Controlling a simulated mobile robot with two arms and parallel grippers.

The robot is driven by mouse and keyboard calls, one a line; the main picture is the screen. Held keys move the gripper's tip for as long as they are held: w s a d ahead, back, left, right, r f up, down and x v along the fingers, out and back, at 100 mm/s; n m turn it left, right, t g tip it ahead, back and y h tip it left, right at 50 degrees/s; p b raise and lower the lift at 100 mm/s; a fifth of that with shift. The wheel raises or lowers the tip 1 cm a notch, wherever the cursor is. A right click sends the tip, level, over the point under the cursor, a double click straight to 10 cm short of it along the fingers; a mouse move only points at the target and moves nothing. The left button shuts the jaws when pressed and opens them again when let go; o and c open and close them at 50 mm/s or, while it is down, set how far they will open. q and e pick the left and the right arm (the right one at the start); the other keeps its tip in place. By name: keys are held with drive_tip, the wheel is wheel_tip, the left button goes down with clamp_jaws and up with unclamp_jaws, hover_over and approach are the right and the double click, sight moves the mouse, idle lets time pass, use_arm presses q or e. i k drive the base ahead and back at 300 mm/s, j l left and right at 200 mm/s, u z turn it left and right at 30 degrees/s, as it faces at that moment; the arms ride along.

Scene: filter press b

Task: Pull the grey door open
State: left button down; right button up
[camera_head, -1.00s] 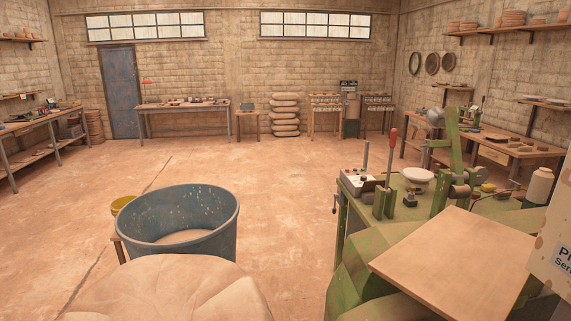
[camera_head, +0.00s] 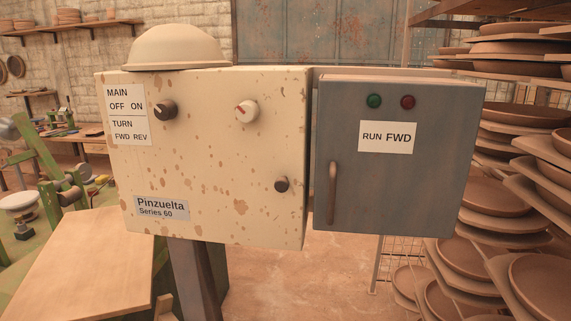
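The grey door (camera_head: 387,195) is on the right part of a control cabinet, in the middle right of the head view. It looks shut. It has a vertical brown handle (camera_head: 332,193) near its left edge, a green light (camera_head: 374,100), a red light (camera_head: 407,102) and a "RUN FWD" label (camera_head: 387,137). To its left is a cream, rust-spotted panel (camera_head: 215,200) with a black knob (camera_head: 164,110), a white knob (camera_head: 247,111) and a small dark knob (camera_head: 282,185). Neither of my grippers is in view.
A beige dome-shaped object (camera_head: 175,47) rests on top of the cream panel. A rack of clay plates (camera_head: 500,190) stands close on the right of the grey door. A wooden board (camera_head: 85,265) and green machine (camera_head: 45,205) are at the left.

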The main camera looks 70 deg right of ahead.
sight(393, 158)
drive_tip(key=k+l+z, duration=0.15)
drive_tip(key=z, duration=2.6)
